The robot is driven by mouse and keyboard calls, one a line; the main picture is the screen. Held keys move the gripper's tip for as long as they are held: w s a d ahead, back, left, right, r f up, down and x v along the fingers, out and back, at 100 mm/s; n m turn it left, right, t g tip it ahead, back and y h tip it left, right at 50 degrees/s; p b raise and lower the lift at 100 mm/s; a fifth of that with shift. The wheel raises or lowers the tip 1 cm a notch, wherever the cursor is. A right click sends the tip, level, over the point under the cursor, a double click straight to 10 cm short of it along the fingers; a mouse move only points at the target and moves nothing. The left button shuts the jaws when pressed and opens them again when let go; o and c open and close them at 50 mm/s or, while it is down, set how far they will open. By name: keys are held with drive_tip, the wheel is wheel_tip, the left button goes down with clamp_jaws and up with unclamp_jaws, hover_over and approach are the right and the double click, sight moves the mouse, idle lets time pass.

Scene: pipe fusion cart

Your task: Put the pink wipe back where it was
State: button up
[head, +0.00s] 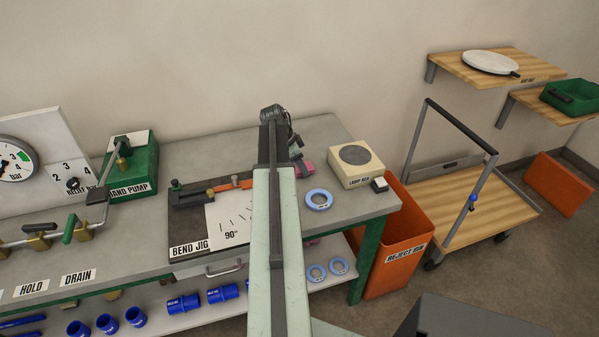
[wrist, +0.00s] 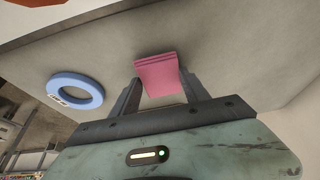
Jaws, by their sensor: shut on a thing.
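The pink wipe (wrist: 158,74) is a folded pink pad between the two dark fingers of my gripper (wrist: 160,84) in the wrist view. My gripper is shut on it. In the head view a pink edge of the wipe (head: 306,168) shows just right of my gripper (head: 292,150), over the back part of the grey bench top (head: 335,140). My arm hides much of the gripper and part of the wipe there. I cannot tell whether the wipe touches the bench top or is held just above it.
A blue ring (head: 319,199) lies on the bench in front of the wipe. A cream lamp box (head: 355,167) stands to the right. The bend jig (head: 190,215) is left of my arm. An orange reject bin (head: 395,245) stands beyond the bench's right end.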

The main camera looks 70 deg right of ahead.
drive_tip(key=shift+s+f, duration=0.25)
drive_tip(key=shift+f, duration=0.25)
drive_tip(key=shift+r, duration=0.15)
drive_tip(key=o, duration=1.2)
drive_tip(key=p+v, duration=1.1)
drive_tip(key=v, duration=0.1)
drive_tip(key=shift+s+d+r+p, duration=0.1)
drive_tip(key=shift+p, duration=0.2)
